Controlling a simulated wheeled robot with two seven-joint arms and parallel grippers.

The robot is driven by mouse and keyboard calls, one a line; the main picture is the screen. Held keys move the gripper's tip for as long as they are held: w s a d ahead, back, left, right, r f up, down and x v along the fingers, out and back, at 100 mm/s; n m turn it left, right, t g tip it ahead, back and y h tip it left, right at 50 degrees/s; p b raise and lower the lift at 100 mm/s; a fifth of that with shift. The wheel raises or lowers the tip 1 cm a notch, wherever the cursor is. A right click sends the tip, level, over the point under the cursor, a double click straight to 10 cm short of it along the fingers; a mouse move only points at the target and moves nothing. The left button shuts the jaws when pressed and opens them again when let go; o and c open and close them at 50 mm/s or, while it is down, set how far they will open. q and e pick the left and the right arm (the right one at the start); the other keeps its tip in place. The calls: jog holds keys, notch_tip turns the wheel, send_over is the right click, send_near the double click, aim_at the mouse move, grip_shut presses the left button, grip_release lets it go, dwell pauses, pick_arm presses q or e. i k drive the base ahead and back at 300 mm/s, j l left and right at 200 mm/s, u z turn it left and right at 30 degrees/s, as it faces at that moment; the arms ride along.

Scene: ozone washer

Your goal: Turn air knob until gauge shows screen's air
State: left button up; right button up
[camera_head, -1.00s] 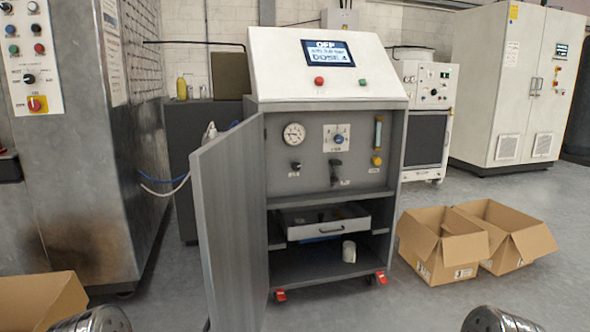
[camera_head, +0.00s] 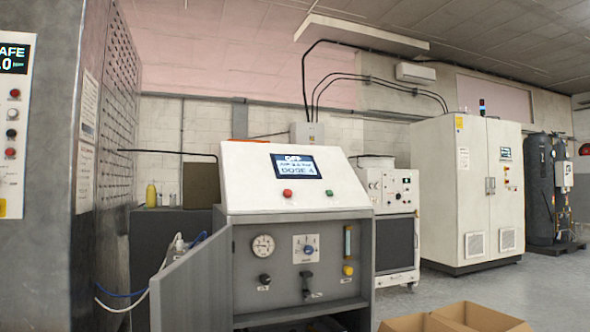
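The grey ozone washer console stands in the middle with its white sloped top. Its screen (camera_head: 296,166) reads "OFF" on the top line and "DOSE 4" at the bottom; the middle line is too small to read. The round gauge (camera_head: 263,246) is on the grey panel, its needle too small to read. A dark knob (camera_head: 264,279) sits below the gauge, its label unreadable. A dial on a white plate (camera_head: 306,249), a black lever handle (camera_head: 306,281) and a yellow knob (camera_head: 347,270) are to the right. Neither of my grippers is in view.
The console's grey door (camera_head: 192,290) stands open to the left. Cardboard boxes (camera_head: 470,318) are on the floor at the lower right. A tall metal cabinet (camera_head: 60,200) is at left, a white cabinet (camera_head: 468,190) at right. Some floor at right is clear.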

aim_at(264, 279)
jog(key=i+l, duration=0.15)
jog(key=l, duration=0.25)
jog(key=i+l+u, duration=0.1)
jog(key=l, duration=0.25)
jog(key=i+l+u, duration=0.1)
jog(key=i+l, duration=0.15)
jog(key=l, duration=0.15)
